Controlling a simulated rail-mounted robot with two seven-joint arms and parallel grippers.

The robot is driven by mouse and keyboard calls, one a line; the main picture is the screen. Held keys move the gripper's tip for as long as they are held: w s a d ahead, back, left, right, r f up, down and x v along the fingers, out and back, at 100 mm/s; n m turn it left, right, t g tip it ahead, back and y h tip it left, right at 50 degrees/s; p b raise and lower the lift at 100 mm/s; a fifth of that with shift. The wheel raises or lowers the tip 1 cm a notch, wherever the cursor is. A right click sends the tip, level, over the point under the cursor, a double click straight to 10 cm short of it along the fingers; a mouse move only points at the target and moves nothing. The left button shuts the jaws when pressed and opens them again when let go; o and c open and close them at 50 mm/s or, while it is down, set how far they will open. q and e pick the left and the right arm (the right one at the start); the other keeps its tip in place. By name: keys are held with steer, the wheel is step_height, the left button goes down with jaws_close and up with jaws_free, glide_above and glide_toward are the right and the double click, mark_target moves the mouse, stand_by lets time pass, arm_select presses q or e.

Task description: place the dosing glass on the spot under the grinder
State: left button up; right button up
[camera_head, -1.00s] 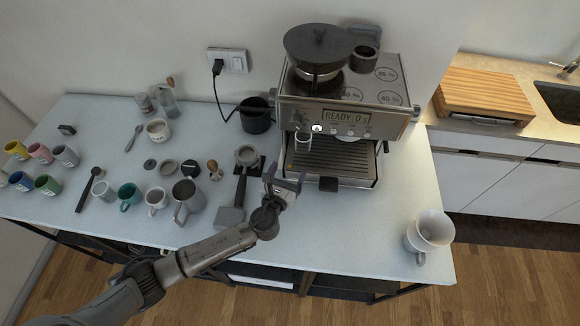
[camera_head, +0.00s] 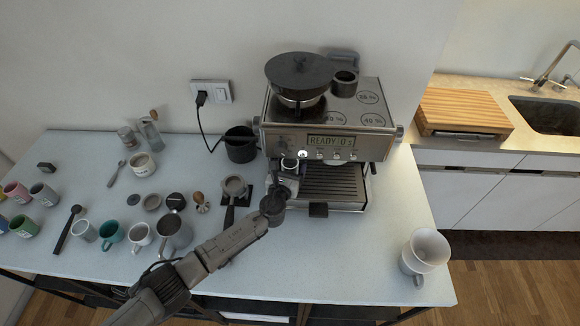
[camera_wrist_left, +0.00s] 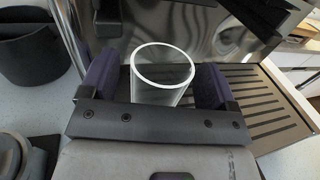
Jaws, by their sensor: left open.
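The dosing glass (camera_wrist_left: 162,75) is a clear, open-topped cup. In the left wrist view it stands upright between the two dark purple finger pads of my left gripper (camera_wrist_left: 156,84), with a narrow gap beside the pads. My left gripper is open around it. In the head view the gripper (camera_head: 287,181) is at the left front of the espresso machine (camera_head: 325,143), under the grinder side, and largely hides the glass. The spot under the glass is hidden. My right gripper is not in view.
The slatted drip tray (camera_wrist_left: 262,95) lies just right of the glass. A black knock bin (camera_head: 240,150) stands left of the machine. A portafilter (camera_head: 233,188) lies left of my gripper.

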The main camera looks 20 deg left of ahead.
arm_select(q)
steer(key=shift+w, duration=0.35)
steer(key=shift+c, duration=0.2)
steer(key=shift+c, duration=1.4)
steer(key=c, duration=0.6)
steer(key=o, duration=0.9)
steer(key=shift+s, duration=0.15)
